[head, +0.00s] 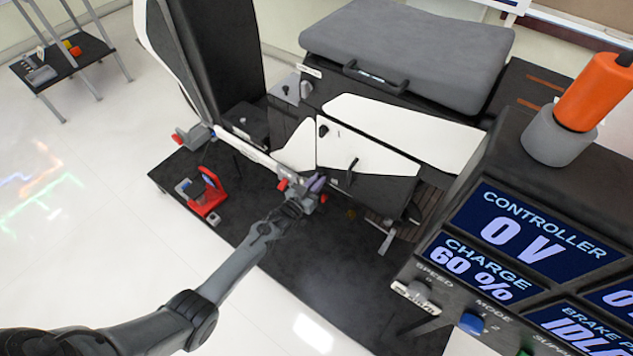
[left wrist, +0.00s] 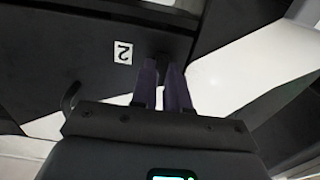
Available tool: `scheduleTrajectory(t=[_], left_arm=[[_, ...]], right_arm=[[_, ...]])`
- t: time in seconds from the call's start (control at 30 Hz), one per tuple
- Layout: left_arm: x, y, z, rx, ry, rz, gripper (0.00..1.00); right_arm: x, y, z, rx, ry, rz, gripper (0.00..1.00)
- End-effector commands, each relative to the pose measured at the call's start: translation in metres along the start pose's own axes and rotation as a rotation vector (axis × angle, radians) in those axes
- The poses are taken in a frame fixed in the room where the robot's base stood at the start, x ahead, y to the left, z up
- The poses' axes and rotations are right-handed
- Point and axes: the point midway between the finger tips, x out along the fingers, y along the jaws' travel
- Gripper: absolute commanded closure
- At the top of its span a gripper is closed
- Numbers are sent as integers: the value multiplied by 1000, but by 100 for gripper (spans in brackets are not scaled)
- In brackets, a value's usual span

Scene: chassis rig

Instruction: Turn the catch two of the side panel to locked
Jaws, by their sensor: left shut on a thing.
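The side panel (head: 365,155), white above and black below, is in the middle of the head view. A label with the number 2 (left wrist: 122,52) is on its black part in the left wrist view. My left gripper (head: 317,184) is at the panel's lower left corner, with purple fingers. In the left wrist view its fingertips (left wrist: 163,72) are close together beside the label, shut on a small dark part that I take to be catch two (left wrist: 164,66). The fingers mostly hide it, so its turn position cannot be told. My right gripper is not in view.
A black handle (head: 352,171) stands out from the panel right of my gripper, and a black knob (head: 323,131) is above. A red and grey fixture (head: 206,192) stands on the dark mat to the left. The console (head: 520,230) fills the right.

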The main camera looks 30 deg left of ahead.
Motion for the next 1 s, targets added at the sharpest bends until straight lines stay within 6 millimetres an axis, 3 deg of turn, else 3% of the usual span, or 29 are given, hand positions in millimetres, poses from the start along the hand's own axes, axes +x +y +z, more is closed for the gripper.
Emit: scheduleTrajectory(t=[0.03,0.2,0.57,0.77,1.0], left_arm=[[0,0,0,-2,-1,0,82],[0,0,0,-1,-1,0,60],[-5,0,0,0,-2,0,60],[-29,0,-3,0,-3,0,60],[-71,0,-2,0,-3,0,60]], right_arm=[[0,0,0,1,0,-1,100],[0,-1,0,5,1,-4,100],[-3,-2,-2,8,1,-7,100],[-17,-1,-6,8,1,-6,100],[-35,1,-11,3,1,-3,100]])
